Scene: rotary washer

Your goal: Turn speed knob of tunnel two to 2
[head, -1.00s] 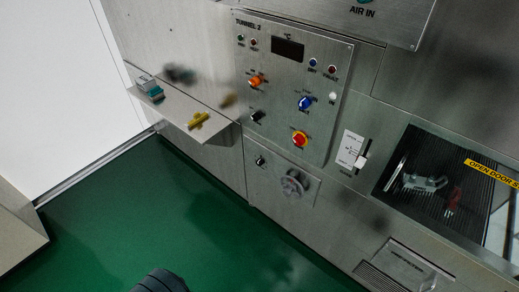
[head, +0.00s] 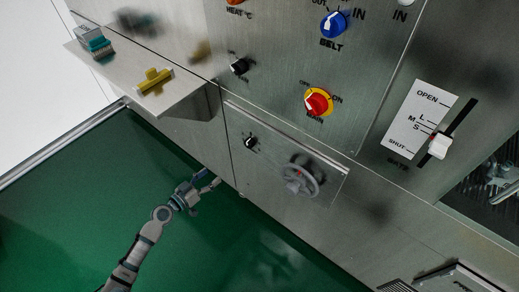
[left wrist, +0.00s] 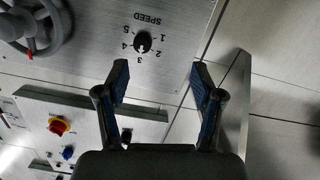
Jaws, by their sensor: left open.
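The speed knob (head: 250,142) is a small black knob on the lower steel panel, left of a grey handwheel (head: 299,177). In the left wrist view the speed knob (left wrist: 143,42) appears upside down, ringed by the numbers 1 to 5 under the word SPEED; I cannot tell where its pointer stands. My left gripper (head: 211,181) is below and left of the knob, apart from it. In the wrist view its two fingers (left wrist: 160,72) are spread and empty, with the knob beyond the tips. My right gripper is not in view.
Above is the control panel with the blue belt knob (head: 333,23), red-yellow main knob (head: 318,101) and a black knob (head: 239,66). A steel shelf (head: 190,100) holding a yellow object (head: 155,81) juts out at upper left. The green floor (head: 60,215) is open.

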